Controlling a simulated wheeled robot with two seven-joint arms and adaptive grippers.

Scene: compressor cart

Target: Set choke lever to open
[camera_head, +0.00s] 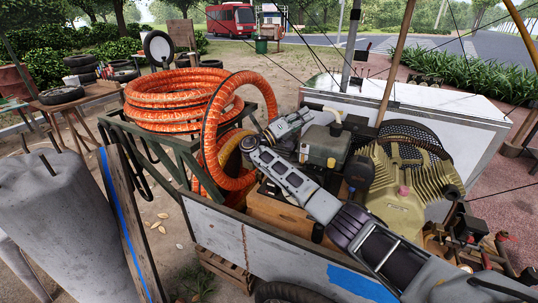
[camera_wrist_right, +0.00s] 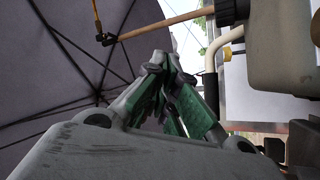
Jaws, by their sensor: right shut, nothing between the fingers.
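My right gripper (camera_head: 314,119) reaches over the cart beside the upper part of the engine (camera_head: 325,145), a grey-green boxy unit. In the right wrist view my right gripper (camera_wrist_right: 170,68) has its green-padded fingers together with nothing between them. A grey engine housing (camera_wrist_right: 275,60) stands to the right of the fingers, apart from them in the picture. A small yellow knob-like part (camera_wrist_right: 228,52) shows at its edge; I cannot tell whether it is the choke lever. I cannot make out the choke lever or its position in either view. My left gripper is out of view.
A yellowish finned compressor (camera_head: 400,190) sits right of the engine. Orange hose coils (camera_head: 175,98) lie on a green frame at the left. The cart's side wall (camera_head: 260,245) runs along the front. A pale bent pipe (camera_wrist_right: 210,75) rises between fingers and housing.

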